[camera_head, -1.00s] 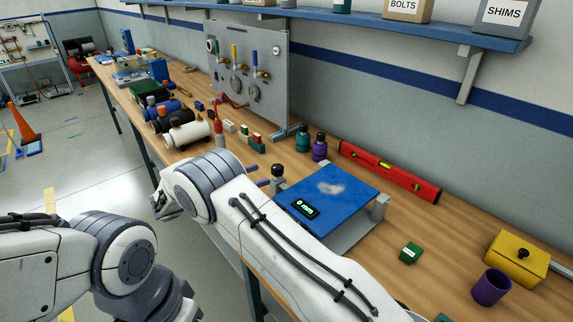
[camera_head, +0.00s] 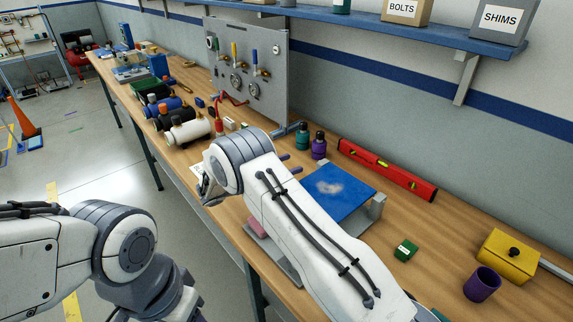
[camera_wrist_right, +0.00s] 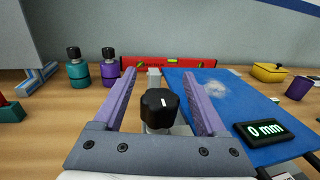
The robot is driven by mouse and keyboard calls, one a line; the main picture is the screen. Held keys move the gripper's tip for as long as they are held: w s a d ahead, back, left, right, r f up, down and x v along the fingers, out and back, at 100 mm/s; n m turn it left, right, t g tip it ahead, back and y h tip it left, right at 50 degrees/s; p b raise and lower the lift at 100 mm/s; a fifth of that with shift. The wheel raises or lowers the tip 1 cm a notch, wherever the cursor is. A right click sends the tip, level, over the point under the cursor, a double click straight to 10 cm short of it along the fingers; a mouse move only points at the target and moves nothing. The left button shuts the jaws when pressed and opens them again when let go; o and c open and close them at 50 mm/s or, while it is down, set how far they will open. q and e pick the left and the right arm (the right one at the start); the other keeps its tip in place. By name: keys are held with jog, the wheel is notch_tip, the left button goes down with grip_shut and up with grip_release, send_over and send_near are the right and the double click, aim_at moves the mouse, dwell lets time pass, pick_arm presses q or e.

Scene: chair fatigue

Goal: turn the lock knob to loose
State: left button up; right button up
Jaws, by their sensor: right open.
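The black faceted lock knob (camera_wrist_right: 159,108) stands upright on a pale post in the right wrist view. My right gripper (camera_wrist_right: 160,76) is open, with one purple finger on each side of the knob and a visible gap on both sides. Beside the knob is the blue plate (camera_wrist_right: 222,105) with a whitish worn patch and a black display (camera_wrist_right: 265,133) reading "0 mm". In the head view the blue plate (camera_head: 343,193) is partly covered by my right arm, which also hides the knob. My left gripper is out of view.
A red level (camera_head: 388,170) lies behind the plate, with teal (camera_head: 302,138) and purple (camera_head: 319,147) bottles left of it. An upright valve panel (camera_head: 246,75) stands farther left.

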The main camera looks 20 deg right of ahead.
grip_shut()
jog(key=shift+t, duration=0.3)
jog(key=shift+w+a+n+t+y+b, duration=0.4)
jog(key=shift+n+t+y+b, duration=0.4)
jog(key=shift+n+t+y, duration=1.35)
jog(key=shift+w+a+n+t+y+b, duration=0.35)
jog(key=shift+n+t+y+b, duration=0.45)
jog(key=shift+n+t+y, duration=1.4)
jog(key=shift+w+a+n+t+y+b, duration=0.35)
jog(key=shift+n+t+y+b, duration=0.45)
jog(key=shift+n+t+y, duration=1.3)
jog(key=shift+w+t+h, duration=0.1)
jog(key=shift+t+h, duration=0.25)
jog(key=shift+t, duration=0.1)
grip_release()
